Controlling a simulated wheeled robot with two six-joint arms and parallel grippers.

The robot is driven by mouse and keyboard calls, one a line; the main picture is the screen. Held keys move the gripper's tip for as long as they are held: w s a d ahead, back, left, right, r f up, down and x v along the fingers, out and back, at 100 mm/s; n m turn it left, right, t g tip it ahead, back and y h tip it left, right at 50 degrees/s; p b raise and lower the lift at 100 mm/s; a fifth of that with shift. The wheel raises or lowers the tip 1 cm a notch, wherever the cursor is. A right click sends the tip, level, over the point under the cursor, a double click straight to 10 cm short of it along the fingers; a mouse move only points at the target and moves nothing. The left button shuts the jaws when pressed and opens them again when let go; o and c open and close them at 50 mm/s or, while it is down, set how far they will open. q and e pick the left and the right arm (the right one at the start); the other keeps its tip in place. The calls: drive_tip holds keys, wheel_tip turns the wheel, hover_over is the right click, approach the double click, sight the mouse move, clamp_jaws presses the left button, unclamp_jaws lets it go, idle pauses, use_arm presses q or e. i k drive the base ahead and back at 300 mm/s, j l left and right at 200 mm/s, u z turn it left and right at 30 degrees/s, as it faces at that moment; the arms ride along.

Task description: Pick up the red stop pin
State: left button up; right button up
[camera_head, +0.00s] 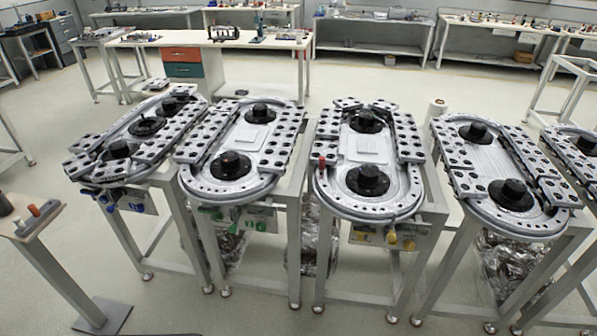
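A small red pin (322,162) stands upright at the left edge of the third ring track from the left (320,187), near its front curve. It is small in the picture, and I cannot tell how deep it sits. An orange-red peg (33,210) also shows on the small stand at the far left. Neither of my grippers is in view.
Several oval ring tracks with grey blocks and black hubs (367,180) stand on metal frames in a row. The small stand (22,231) is at the left front. Workbenches (378,48) line the back wall. Open floor (180,300) lies in front.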

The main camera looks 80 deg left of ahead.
sight(322, 165)
drive_tip(key=u, duration=3.5)
drive_tip(key=i+j, duration=0.55)
drive_tip(key=j, duration=0.15)
